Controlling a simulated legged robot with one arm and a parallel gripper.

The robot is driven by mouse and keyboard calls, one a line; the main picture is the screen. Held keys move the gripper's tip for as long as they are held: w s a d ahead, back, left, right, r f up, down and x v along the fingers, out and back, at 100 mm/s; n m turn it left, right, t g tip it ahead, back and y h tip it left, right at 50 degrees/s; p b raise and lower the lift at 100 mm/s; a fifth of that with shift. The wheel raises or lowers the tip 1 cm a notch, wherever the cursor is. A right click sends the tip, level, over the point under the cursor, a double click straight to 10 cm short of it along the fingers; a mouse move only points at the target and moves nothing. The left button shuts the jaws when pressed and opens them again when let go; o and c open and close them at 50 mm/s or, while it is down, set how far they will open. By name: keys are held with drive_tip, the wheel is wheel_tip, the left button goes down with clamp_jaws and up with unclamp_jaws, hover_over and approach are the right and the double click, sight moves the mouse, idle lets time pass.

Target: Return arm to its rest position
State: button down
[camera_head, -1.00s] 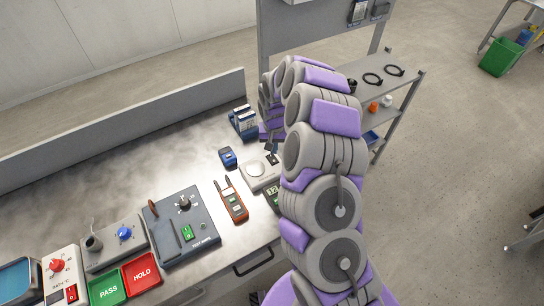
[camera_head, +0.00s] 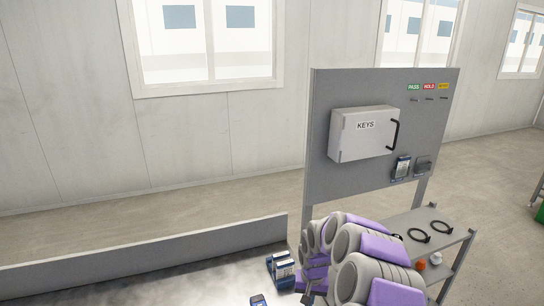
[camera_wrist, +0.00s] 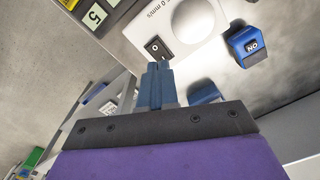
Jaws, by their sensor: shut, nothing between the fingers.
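My gripper (camera_wrist: 156,85) points away from the wrist camera, its blue-grey fingers pressed together with nothing between them. In the wrist view its tips appear beside the white plate (camera_wrist: 148,18) with a round disc and a small black square. I cannot tell the gap between tips and plate. My purple and grey arm stays bent over the right end of the metal bench (camera_head: 190,285) in the head view. There the gripper (camera_head: 308,298) shows only partly, at the lower edge.
A blue block (camera_wrist: 243,46) lies right of the gripper. A board with a KEYS box (camera_head: 362,134) stands behind my arm. A shelf (camera_head: 445,232) with black rings stands to the right. A blue holder (camera_head: 281,268) sits at the bench's back.

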drive_tip(key=s+a+r+n, duration=0.2)
drive_tip(key=s+a+r, duration=0.1)
drive_tip(key=s+r, duration=1.4)
drive_tip(key=s+d+r+g, duration=0.1)
drive_tip(key=s+d+r, duration=0.1)
drive_tip(key=s, duration=1)
drive_tip(key=s+d+r, duration=0.1)
drive_tip(key=s+r, duration=0.1)
drive_tip(key=s, duration=1)
drive_tip(key=shift+s+d+r+g, duration=0.15)
drive_tip(key=shift+d+r+g, duration=0.25)
drive_tip(key=shift+a, duration=0.15)
